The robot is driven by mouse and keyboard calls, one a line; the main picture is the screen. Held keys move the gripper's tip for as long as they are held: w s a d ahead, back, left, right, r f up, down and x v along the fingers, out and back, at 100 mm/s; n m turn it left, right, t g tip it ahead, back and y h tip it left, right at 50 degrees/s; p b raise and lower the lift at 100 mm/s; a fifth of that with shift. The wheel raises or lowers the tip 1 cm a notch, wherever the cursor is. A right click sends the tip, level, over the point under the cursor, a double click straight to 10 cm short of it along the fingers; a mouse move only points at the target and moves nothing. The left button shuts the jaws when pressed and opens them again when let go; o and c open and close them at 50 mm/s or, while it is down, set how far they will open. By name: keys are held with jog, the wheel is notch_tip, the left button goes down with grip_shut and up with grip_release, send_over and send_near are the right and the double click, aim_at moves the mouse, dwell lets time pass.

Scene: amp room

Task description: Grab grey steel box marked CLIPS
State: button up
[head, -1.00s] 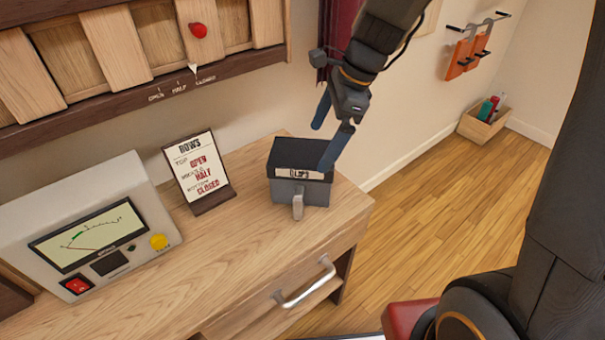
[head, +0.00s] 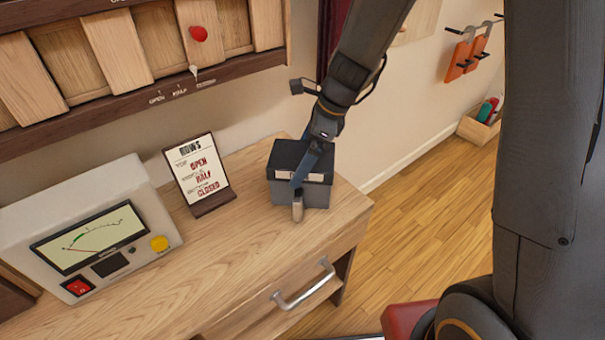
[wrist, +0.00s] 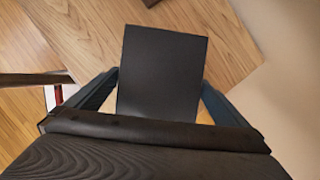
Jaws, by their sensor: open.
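The grey steel box (head: 316,190) with a dark lid and a pale label sits upright on the wooden desk near its right end. The arm covers part of the label. My gripper (head: 300,172) is over the box in the head view, with one blue finger in front of the label. In the wrist view the dark lid (wrist: 160,75) lies between my two open blue fingers (wrist: 158,95), one on each side. Whether the fingers touch the box is not clear.
The desk (head: 240,240) has a sign card (head: 197,172) and a meter unit (head: 95,235) left of the box. A drawer handle (head: 304,285) juts from its front. Wooden slats (head: 120,45) with a red knob (head: 198,33) hang above. Floor lies right.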

jog(key=shift+f, duration=0.3)
dwell(0.5)
jog(key=c, duration=1.7)
jog(key=shift+o, duration=0.2)
jog(key=shift+r, duration=0.1)
